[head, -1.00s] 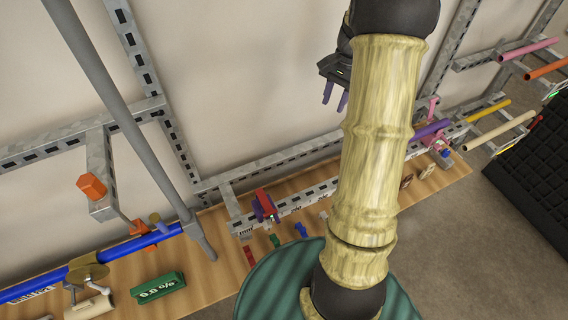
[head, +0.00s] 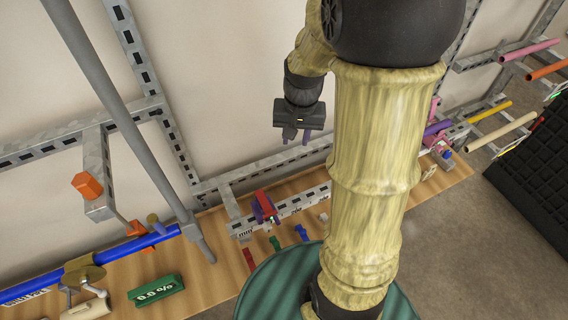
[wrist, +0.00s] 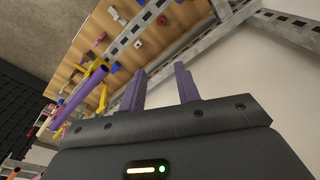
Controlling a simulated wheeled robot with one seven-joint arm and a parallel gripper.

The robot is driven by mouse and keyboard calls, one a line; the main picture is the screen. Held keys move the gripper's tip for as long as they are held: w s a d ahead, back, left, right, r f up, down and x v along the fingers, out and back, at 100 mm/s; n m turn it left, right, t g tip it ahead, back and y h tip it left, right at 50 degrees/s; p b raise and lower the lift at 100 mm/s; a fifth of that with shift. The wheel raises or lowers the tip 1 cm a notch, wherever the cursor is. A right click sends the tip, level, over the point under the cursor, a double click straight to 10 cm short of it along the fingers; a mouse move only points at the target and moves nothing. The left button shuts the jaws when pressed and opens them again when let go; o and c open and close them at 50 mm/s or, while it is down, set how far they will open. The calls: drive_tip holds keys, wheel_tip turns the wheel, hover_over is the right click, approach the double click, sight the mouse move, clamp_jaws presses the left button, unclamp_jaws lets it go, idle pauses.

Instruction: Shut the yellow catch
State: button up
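My gripper (head: 295,137) hangs in the air in front of the wall, left of my forearm in the head view. In the wrist view its two purple fingers (wrist: 160,88) stand apart with nothing between them, so it is open and empty. A yellow part (wrist: 97,68) shows beside a purple pipe (wrist: 82,95) in the wrist view, left of the fingers and well away from them. It may be the yellow catch, but it is too small to tell whether it is open or shut. I cannot make out a yellow catch in the head view, where my arm hides part of the bench.
A slotted metal rail (head: 290,205) runs along the wooden bench (head: 215,270), with a red and purple clamp (head: 265,207) on it. A grey pole (head: 130,120) and a blue pipe (head: 90,264) are at the left. A black crate (head: 535,150) stands at the right.

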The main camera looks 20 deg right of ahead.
drive_tip(key=s+a+f+n+t, duration=0.1)
drive_tip(key=s+a+n, duration=0.2)
drive_tip(key=s+a, duration=0.2)
drive_tip(key=shift+s+a+f+n+b, duration=0.15)
drive_tip(key=shift+s+f+n+b, duration=0.15)
drive_tip(key=shift+s+n, duration=0.1)
drive_tip(key=shift+c, duration=0.4)
drive_tip(key=shift+s+a+f+n+t, duration=0.2)
drive_tip(key=shift+s+a+n+t, duration=0.1)
drive_tip(key=shift+s+a+n, duration=0.4)
drive_tip(key=shift+d, duration=0.15)
